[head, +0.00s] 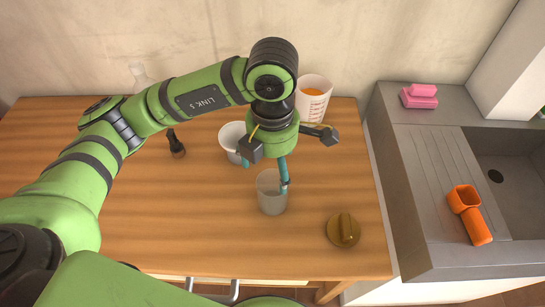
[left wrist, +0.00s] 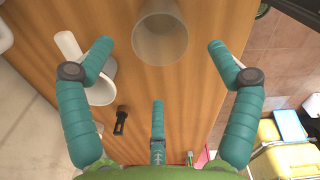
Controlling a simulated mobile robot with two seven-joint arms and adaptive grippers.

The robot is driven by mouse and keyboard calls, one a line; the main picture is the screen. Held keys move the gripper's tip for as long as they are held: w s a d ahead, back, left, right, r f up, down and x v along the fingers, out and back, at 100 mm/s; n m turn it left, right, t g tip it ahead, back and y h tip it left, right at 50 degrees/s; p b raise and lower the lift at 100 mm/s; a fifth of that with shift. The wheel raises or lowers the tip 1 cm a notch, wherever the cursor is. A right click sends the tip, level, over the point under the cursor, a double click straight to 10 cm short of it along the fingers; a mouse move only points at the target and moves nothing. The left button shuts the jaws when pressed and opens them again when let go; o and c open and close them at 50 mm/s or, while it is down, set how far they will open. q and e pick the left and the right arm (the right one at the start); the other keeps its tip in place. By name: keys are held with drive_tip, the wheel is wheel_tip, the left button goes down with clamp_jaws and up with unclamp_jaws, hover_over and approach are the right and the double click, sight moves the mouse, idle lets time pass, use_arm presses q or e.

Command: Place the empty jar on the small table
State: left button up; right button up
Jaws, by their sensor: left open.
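A clear greyish jar (head: 271,198), empty as far as I can see, stands upright on a wooden table (head: 190,225) near its front right. My left gripper (head: 266,172) is open just above and behind the jar, with one teal finger overlapping the jar's rim in the head view. In the left wrist view the jar (left wrist: 160,38) is at the top middle, beyond the spread fingers of my left gripper (left wrist: 162,70), with nothing held. I cannot tell whether a finger touches it. My right gripper is not in view. No separate small table can be made out.
A white pot (head: 230,137) and a measuring jug (head: 313,98) with orange contents stand behind the jar. A brown round lid-like thing (head: 343,229) lies to its right. A sink counter (head: 430,150) adjoins on the right. The table's front left is largely clear.

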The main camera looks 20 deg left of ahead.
use_arm(q)
wheel_tip(320, 180, up, 2)
drive_tip(key=shift+r, duration=0.2)
